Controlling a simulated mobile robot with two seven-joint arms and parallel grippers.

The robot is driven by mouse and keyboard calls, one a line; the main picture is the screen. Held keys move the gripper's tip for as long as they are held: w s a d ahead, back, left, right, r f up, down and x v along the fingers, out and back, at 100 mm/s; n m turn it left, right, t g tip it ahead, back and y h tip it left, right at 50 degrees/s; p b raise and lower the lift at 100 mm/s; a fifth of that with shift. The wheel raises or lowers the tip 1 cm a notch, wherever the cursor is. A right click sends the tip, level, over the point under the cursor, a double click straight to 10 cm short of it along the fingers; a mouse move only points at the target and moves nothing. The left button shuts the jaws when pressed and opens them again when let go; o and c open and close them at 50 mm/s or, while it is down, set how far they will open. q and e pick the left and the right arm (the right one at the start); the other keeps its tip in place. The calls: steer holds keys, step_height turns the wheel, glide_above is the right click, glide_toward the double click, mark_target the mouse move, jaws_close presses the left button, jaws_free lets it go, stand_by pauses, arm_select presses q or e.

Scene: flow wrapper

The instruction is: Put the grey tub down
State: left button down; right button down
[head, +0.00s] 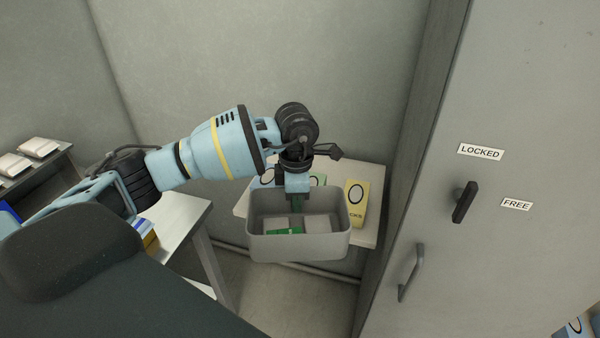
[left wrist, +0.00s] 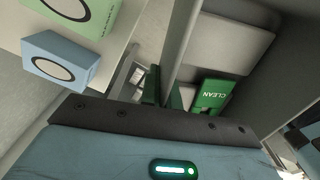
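The grey tub (head: 298,249) is in the middle of the head view, in front of and partly over a pale shelf (head: 370,234). Inside it are a green piece and pale grey flat areas; the left wrist view shows a green label reading CLEAN (left wrist: 213,95). My left gripper (head: 297,203) points down at the tub's far side. In the left wrist view its green fingers (left wrist: 165,90) stand either side of the tub's wall (left wrist: 181,38), closed on it. The tub looks level, and its underside is hidden. My right gripper is not in view.
A yellow box (head: 356,201), a green box (head: 318,180) and a blue box (head: 262,179) stand on the shelf behind the tub. A tall grey cabinet door with a black latch (head: 464,202) and handle (head: 412,273) is at right. A white table (head: 180,222) stands left.

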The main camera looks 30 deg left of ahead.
arm_select(q)
steer(key=s+d+f+m, duration=0.3)
steer(key=s+f+m, duration=0.4)
steer(key=m, duration=0.5)
steer(key=s+d+f+m+b, duration=0.1)
steer(key=s+d+f+m, duration=0.2)
steer(key=s+f+m, duration=0.4)
steer(key=shift+s+d+f+m, duration=0.2)
steer(key=shift+d+f+m, duration=0.1)
steer(key=shift+m, duration=2.5)
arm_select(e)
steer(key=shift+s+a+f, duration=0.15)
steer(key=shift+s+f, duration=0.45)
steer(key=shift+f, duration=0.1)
arm_select(q)
steer(key=shift+s, duration=0.1)
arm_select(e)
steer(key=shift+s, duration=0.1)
